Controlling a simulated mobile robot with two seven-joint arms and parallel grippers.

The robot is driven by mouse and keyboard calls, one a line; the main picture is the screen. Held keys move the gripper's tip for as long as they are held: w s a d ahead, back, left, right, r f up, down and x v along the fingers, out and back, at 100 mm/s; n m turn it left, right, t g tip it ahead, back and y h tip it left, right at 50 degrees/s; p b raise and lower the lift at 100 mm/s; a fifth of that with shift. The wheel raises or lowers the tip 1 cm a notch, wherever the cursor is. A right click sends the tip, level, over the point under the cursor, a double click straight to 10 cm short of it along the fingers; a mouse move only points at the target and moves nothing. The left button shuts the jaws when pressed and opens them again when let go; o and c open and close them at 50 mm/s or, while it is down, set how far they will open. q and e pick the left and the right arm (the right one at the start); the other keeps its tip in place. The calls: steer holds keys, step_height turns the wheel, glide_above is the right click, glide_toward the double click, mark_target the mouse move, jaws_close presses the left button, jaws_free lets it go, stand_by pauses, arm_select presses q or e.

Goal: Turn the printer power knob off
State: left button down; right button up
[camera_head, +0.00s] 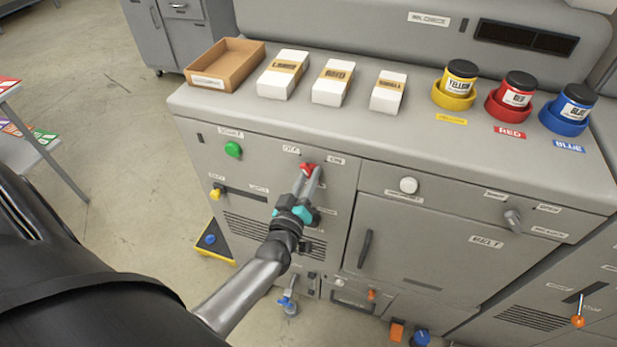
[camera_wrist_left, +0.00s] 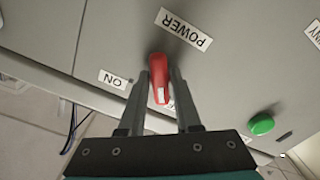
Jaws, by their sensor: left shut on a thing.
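The red power knob (camera_head: 308,168) is on the front panel of the grey machine, between the OFF label (camera_head: 291,150) and the ON label (camera_head: 336,160). My left gripper (camera_head: 308,172) reaches up to it and is shut on it. In the left wrist view, the red knob (camera_wrist_left: 160,78) sits between the two fingers, with a pale mark near its end. The POWER label (camera_wrist_left: 184,28) and the ON label (camera_wrist_left: 113,79) are beside it. The fingers hide part of the knob in the head view. My right gripper is not in view.
A green button (camera_head: 233,149) and a yellow knob (camera_head: 216,191) are to the left on the panel. A white knob (camera_head: 408,185) is to the right. A cardboard tray (camera_head: 224,66), boxes and coloured ink jars stand on top. A blue valve (camera_head: 287,301) is low down.

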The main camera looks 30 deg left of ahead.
arm_select(q)
steer(key=shift+n, duration=1.1)
steer(key=c, duration=0.6)
jaws_free()
steer(key=v, duration=1.5)
steer(key=shift+s, duration=0.2)
